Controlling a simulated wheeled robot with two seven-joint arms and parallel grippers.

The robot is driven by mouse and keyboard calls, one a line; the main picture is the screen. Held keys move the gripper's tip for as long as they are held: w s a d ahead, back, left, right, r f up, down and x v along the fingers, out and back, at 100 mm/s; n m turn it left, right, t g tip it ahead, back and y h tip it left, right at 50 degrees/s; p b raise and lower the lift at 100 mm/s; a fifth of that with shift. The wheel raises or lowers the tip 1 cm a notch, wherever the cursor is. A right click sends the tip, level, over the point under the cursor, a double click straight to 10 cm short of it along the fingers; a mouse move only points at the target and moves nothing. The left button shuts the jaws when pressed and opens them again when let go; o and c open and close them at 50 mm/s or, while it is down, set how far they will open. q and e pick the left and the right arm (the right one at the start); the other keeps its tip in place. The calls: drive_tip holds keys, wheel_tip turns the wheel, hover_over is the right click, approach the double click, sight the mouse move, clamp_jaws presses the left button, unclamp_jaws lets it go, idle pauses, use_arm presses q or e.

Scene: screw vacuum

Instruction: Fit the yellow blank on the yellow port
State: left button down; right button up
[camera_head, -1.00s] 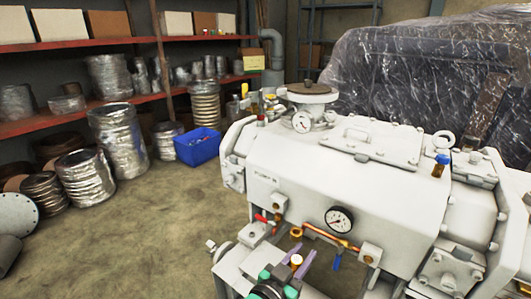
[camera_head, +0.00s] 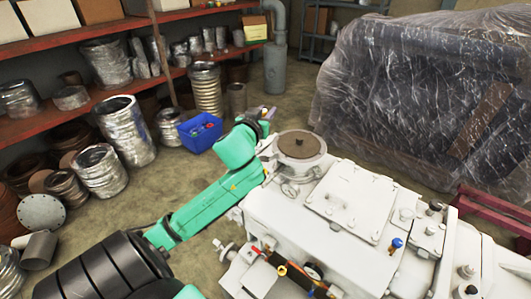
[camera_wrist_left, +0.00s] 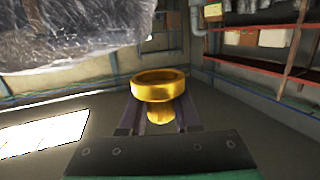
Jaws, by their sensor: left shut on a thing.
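My left gripper (camera_head: 264,114) is at the far left end of the white machine, beside the round flange with a brown top. In the left wrist view its two dark fingers are shut on the yellow blank (camera_wrist_left: 160,90), a gold ring-shaped piece with a narrower stem below. The blank stands out in front of the fingers, with the room behind it. In the head view my own arm and wrist hide the blank. I cannot make out the yellow port in either view now; my wrist covers part of that end of the machine. My right gripper is out of view.
The white machine (camera_head: 290,228) fills the lower right, with the flange (camera_head: 301,145) standing up at its far end. A blue-capped fitting (camera_head: 396,243) is on its top. A blue bin (camera_head: 200,142) stands on the floor to the left. Plastic-wrapped equipment (camera_head: 410,85) is behind.

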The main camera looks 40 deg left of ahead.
use_arm(q)
wheel_tip(320, 180, down, 18)
drive_tip(key=shift+s+d+b, duration=0.1)
drive_tip(key=shift+s+b, duration=0.05)
drive_tip(key=shift+b, duration=1)
drive_tip(key=shift+f, duration=0.15)
drive_tip(key=c, duration=0.6)
unclamp_jaws()
drive_tip(key=shift+c, duration=0.2)
